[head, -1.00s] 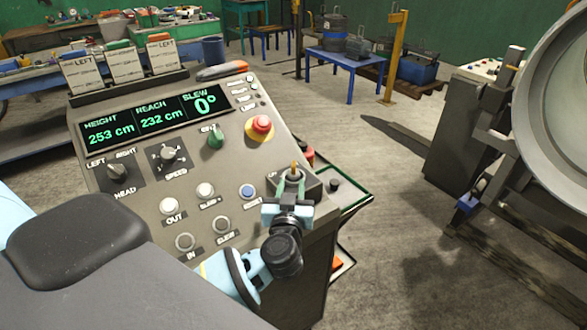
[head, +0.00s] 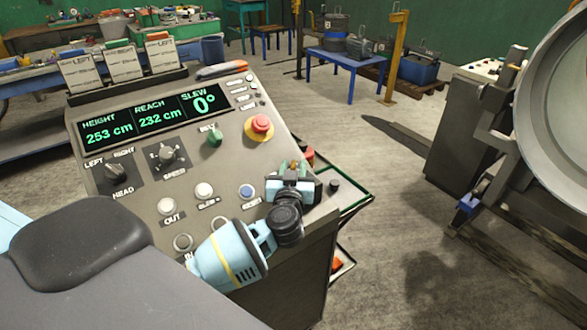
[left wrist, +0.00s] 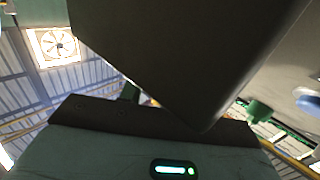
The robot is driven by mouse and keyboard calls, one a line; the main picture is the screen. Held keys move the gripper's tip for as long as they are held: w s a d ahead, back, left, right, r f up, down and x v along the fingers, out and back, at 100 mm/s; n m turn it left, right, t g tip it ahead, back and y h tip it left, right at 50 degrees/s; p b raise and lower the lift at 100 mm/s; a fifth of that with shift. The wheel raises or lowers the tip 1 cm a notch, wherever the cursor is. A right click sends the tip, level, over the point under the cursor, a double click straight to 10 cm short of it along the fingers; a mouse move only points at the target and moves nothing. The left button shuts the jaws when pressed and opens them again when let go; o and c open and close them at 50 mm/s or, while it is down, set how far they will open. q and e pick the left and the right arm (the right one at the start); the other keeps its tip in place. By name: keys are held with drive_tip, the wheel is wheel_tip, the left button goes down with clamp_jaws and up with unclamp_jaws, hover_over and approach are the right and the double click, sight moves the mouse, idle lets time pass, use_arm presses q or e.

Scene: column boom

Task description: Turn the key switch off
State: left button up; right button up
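The sloping control panel (head: 140,180) fills the left middle of the head view. In the left wrist view a large dark block (left wrist: 190,60) blocks most of the sight, and the fingertips cannot be made out. My right gripper is not in view.
The panel also carries a red emergency button (head: 261,124), a green knob (head: 215,138), a blue button (head: 247,191), white buttons and a display (head: 140,116). A large round grey machine part (head: 565,110) stands at the right. Open floor lies between.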

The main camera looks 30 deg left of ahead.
use_arm(q)
clamp_jaws()
